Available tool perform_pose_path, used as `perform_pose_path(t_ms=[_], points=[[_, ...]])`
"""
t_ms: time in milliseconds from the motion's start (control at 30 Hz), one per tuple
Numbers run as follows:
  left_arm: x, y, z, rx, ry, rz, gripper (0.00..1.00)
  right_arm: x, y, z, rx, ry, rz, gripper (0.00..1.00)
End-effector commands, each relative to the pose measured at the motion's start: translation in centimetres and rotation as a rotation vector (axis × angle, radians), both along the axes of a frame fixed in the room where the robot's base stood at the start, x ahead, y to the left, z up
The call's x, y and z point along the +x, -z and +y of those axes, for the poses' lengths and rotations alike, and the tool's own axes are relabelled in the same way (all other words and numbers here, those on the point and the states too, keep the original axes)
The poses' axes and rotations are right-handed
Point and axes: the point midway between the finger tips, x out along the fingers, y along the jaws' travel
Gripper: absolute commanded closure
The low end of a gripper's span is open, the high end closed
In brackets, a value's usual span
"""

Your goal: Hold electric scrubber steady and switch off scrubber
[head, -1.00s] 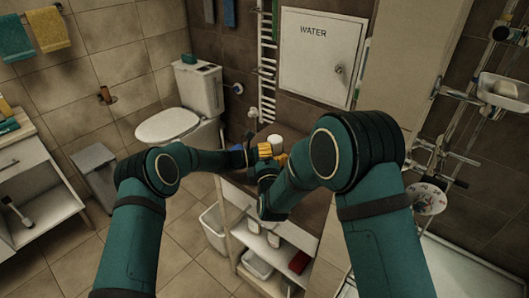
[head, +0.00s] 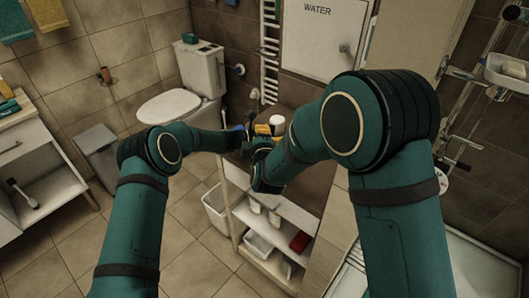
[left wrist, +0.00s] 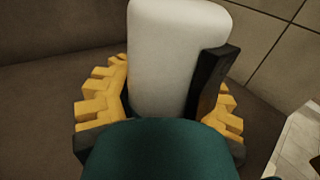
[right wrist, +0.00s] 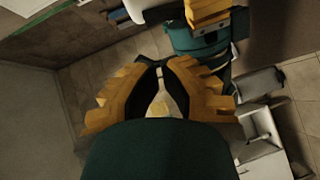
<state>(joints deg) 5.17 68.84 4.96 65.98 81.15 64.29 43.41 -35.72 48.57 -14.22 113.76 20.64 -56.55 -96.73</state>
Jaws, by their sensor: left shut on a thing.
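The electric scrubber (left wrist: 168,50) shows in the left wrist view as a white, rounded body between my left gripper's fingers (left wrist: 165,90). My left gripper is shut on it. In the head view its white body (head: 277,121) shows small beside the yellow fingers above the counter. The switch cannot be made out. In the right wrist view part of the white body (right wrist: 136,9) shows at the top edge, beside my left gripper's yellow finger. My right gripper (right wrist: 159,72) has its fingertips together, with a narrow pale gap behind them. It is close to the left gripper, apart from the white body.
A dark counter (head: 298,119) lies under the grippers, with shelves below holding white bottles and a red item (head: 301,242). A toilet (head: 170,107) stands behind on the left. A white WATER panel (head: 322,40) is on the back wall. The tiled floor at left is open.

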Motion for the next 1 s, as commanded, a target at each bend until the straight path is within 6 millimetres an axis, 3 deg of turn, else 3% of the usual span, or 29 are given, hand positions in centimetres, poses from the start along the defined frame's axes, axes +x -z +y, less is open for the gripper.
perform_pose_path(t_ms=[200, 433, 633, 1000], points=[[0.0, 0.0, 0.0, 0.0, 0.0, 0.0, 1.0, -4.8, -0.4, -0.9, -0.001, -0.001, 0.001, 1.0], [0.0, 0.0, 0.0, 0.0, 0.0, 0.0, 1.0, -8.4, -0.6, -1.5, -0.001, 0.0, 0.0, 1.0], [0.0, 0.0, 0.0, 0.0, 0.0, 0.0, 1.0, -9.6, -0.7, -1.7, 0.0, 0.001, -0.001, 1.0], [0.0, 0.0, 0.0, 0.0, 0.0, 0.0, 1.0, -9.6, -0.7, -1.7, 0.0, 0.001, -0.001, 1.0]])
